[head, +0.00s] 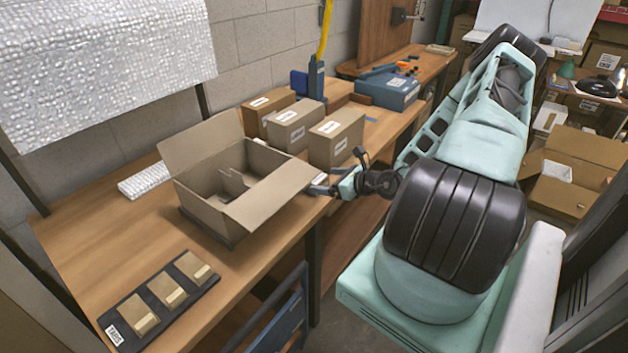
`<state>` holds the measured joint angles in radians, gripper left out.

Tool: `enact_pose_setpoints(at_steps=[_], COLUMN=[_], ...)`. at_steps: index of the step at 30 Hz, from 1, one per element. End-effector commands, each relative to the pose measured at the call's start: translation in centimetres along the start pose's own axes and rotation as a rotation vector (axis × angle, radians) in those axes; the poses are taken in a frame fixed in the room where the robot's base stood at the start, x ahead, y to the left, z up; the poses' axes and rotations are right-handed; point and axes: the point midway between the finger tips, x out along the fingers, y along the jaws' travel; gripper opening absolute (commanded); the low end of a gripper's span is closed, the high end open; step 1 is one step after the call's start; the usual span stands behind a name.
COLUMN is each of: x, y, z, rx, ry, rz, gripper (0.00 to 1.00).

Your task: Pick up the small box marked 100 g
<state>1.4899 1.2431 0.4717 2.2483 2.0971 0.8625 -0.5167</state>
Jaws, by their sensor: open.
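Three small tan boxes, each with a pale label, lie side by side on a dark tray (207,288) at the front left of the table. They are the near-left box (138,312), the middle box (166,288) and the far-right box (190,266). The label print is too small to read, so I cannot tell which is marked 100 g. My gripper (322,185) is open, by the table's right edge beside the open carton, well apart from the small boxes. I see nothing between its fingers.
An open cardboard carton (222,208) with spread flaps stands between my gripper and the tray. Several larger labelled boxes (336,138) stand behind it, with a blue case (388,92) farther back. The table between carton and tray is clear.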

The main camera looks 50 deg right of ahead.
Motion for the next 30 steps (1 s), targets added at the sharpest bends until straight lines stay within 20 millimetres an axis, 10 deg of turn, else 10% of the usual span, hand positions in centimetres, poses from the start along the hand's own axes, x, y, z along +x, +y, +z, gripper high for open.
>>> enact_pose_setpoints(at_steps=[22, 28, 30], x=[5.4, 5.4, 5.4], y=[-0.5, -0.5, -0.5], z=[-0.1, -0.1, 0.0], rx=[0.0, 0.0, 0.0], ry=[0.001, 0.001, 0.0], rz=[0.0, 0.0, 0.0], gripper=[0.85, 0.35, 0.35])
